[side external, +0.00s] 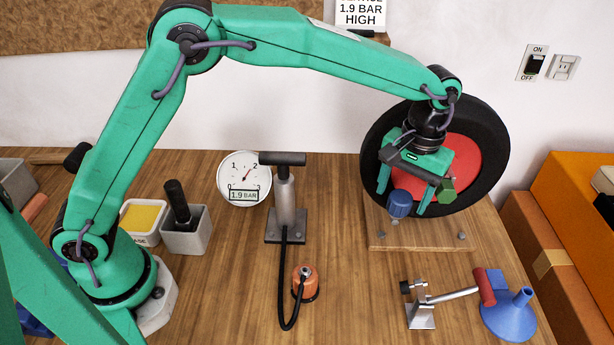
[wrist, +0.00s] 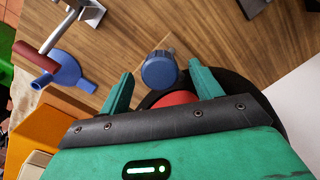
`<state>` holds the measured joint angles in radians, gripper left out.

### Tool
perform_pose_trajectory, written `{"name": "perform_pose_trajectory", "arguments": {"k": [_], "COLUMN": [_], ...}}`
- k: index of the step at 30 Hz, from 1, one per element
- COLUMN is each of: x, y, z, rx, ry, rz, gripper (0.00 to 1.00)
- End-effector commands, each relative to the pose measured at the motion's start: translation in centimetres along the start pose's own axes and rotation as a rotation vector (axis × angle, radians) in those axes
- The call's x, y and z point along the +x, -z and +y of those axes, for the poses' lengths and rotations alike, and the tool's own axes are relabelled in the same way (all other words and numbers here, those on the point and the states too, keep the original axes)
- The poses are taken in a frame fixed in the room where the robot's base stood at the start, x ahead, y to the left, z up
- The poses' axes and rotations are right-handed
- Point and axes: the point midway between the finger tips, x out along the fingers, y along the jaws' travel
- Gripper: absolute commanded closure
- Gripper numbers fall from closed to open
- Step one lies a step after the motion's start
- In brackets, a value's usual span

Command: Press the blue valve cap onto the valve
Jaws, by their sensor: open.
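The blue valve cap (side external: 399,204) is at the lower front of the wheel (side external: 490,147), which has a black tyre and a red hub. The cap also shows in the wrist view (wrist: 159,70), between the two green fingers. My gripper (side external: 403,199) is open, with one finger on each side of the cap. In the wrist view (wrist: 159,71) a gap shows between the cap and each finger. The valve itself is hidden, so I cannot tell how the cap sits on it.
The wheel stands on a wooden board (side external: 420,240). A pump (side external: 285,190) with a black hose and a gauge (side external: 244,178) stand to its left. A metal lever with a red grip (side external: 486,287) and a blue funnel (side external: 508,318) lie in front. Orange boxes (side external: 575,205) are at right.

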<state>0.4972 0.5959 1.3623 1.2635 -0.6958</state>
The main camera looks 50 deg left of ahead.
Motion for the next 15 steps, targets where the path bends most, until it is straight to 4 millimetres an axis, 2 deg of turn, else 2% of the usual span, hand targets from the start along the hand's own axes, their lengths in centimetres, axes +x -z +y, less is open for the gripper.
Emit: {"name": "perform_pose_trajectory", "arguments": {"k": [15], "x": [-6.1], "y": [0.0], "z": [0.0], "rx": [0.000], "ry": [-0.001], "rz": [0.001], "gripper": [0.36]}}
